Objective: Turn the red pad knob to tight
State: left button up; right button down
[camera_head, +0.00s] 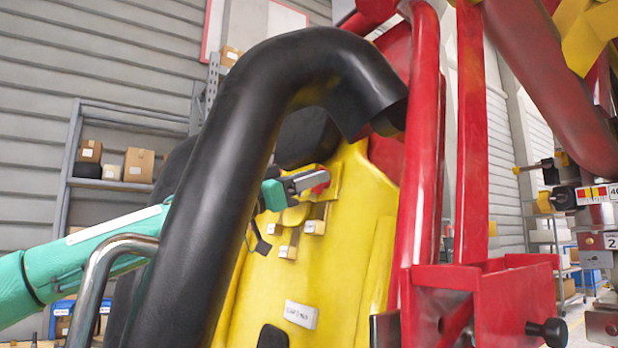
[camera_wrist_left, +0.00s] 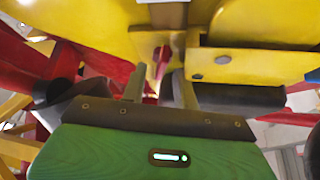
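The red pad knob (camera_head: 320,187) shows as a small red piece on a yellow bracket of the yellow seat back, partly hidden by my left gripper. My left gripper (camera_head: 312,181) reaches in from behind the thick black restraint tube, its grey fingertips at the knob. In the left wrist view, the two fingers of this gripper (camera_wrist_left: 159,75) stand apart, with a narrow red piece (camera_wrist_left: 164,52), likely the knob, seen between and beyond the tips. I cannot tell whether the fingers touch it. My right gripper is not in view.
The black restraint tube (camera_head: 235,130) arches in front of my left forearm. A chrome bar (camera_head: 100,270) stands near the forearm. Red posts (camera_head: 425,150) and a red tray (camera_head: 500,290) with a black knob (camera_head: 547,331) are at right. Tags (camera_head: 313,227) hang on the seat.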

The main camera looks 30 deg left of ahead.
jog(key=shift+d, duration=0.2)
pick_arm(q)
grip_shut()
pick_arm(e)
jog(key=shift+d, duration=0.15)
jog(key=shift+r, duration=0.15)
pick_arm(q)
jog(key=m+g+p, duration=0.3)
jog(key=m+p, duration=0.2)
jog(key=m, duration=0.1)
jog(key=m+g+h+p, duration=0.1)
jog(key=m+g+p, duration=0.3)
jog(key=m, duration=0.1)
jog(key=m+g+h+p, duration=0.1)
jog(key=m+g+p, duration=0.2)
jog(key=m+p, duration=0.2)
jog(key=shift+w+a+r+m+p, duration=0.1)
jog(key=shift+r+m+p, duration=0.25)
jog(key=shift+m, duration=0.45)
jog(key=shift+f+m+g+p, duration=0.15)
jog(key=shift+m+g+p, duration=0.2)
jog(key=shift+m+g, duration=0.05)
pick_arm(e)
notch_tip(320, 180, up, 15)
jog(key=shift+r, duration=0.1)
pick_arm(q)
jog(key=shift+f, duration=0.1)
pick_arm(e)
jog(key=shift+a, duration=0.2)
